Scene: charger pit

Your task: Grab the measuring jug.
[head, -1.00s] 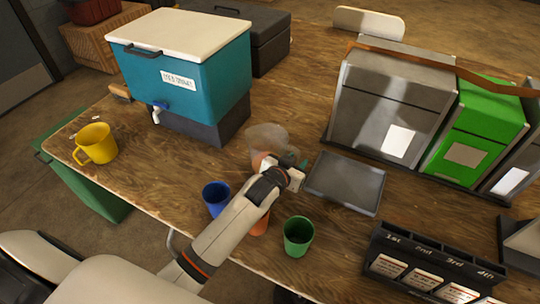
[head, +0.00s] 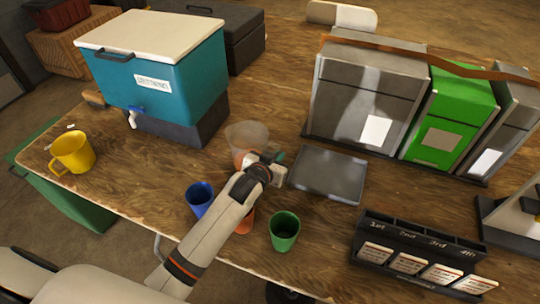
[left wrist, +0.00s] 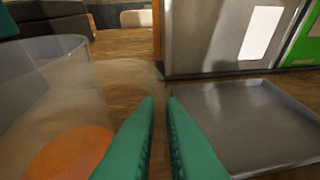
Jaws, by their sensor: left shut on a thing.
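The measuring jug (head: 245,136) is a clear, see-through vessel with orange at its bottom. It is on the table in front of the teal cooler, partly hidden by my left wrist. In the left wrist view the jug (left wrist: 50,95) fills the left side, with an orange disc low inside it. My left gripper (head: 275,160) is at the jug's right side. Its green fingers (left wrist: 160,110) are nearly together and shut on the jug, at its side nearest the tray; the gripped part is hard to see. My right gripper is not in view.
A blue cup (head: 200,200), an orange cup (head: 246,223) partly behind my arm, and a green cup (head: 284,231) stand near the front edge. A grey tray (head: 328,174) lies right of the gripper. The teal cooler (head: 160,75) stands behind; a yellow mug (head: 73,152) is left.

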